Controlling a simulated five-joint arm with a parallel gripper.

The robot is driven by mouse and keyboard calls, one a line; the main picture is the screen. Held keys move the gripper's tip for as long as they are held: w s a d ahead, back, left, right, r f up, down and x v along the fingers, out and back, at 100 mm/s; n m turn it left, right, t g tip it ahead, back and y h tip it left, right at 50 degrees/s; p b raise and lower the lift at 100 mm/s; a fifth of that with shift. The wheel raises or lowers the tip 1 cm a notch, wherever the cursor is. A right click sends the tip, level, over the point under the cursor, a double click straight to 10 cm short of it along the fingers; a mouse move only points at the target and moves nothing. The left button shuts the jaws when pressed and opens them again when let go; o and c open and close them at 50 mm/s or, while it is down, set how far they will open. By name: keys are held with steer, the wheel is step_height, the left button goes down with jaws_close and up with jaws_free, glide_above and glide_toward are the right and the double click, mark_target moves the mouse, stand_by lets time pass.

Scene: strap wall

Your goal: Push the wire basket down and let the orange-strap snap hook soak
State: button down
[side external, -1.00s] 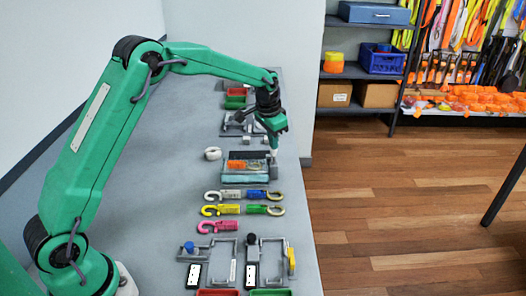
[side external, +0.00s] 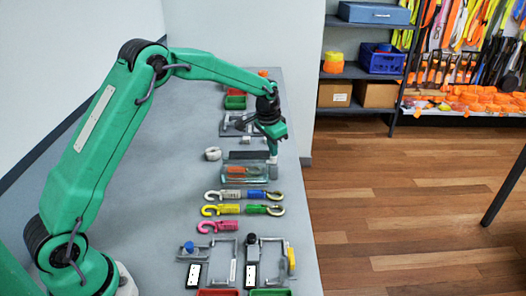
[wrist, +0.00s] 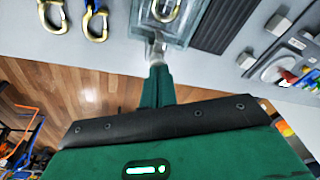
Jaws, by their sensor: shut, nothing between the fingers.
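A clear tank (side external: 232,181) stands on the grey bench. The orange-strap snap hook (side external: 236,170) sits low inside it, seen through the clear wall. The wire basket is too small and blurred to tell apart from the tank. My gripper (side external: 273,159) is shut and empty, pointing down at the tank's right end. In the wrist view, my gripper (wrist: 156,48) is at the tank's near edge, and the hook's metal loop (wrist: 165,10) shows inside the tank (wrist: 183,33). Whether my fingertips touch the basket's handle is hidden.
A dark ribbed mat (side external: 249,155) lies behind the tank, with a white ring (side external: 213,154) to its left. Snap hooks with grey-blue (side external: 243,195), yellow-green (side external: 243,209) and pink (side external: 217,227) straps lie in front. Metal fixtures stand at the near end.

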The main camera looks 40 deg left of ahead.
steer(key=shift+r, duration=3.05)
steer(key=c, duration=2)
jaws_free()
steer(key=shift+r, duration=2.75)
steer(key=shift+c, duration=0.2)
steer(key=shift+r, duration=0.25)
steer(key=shift+r, duration=0.1)
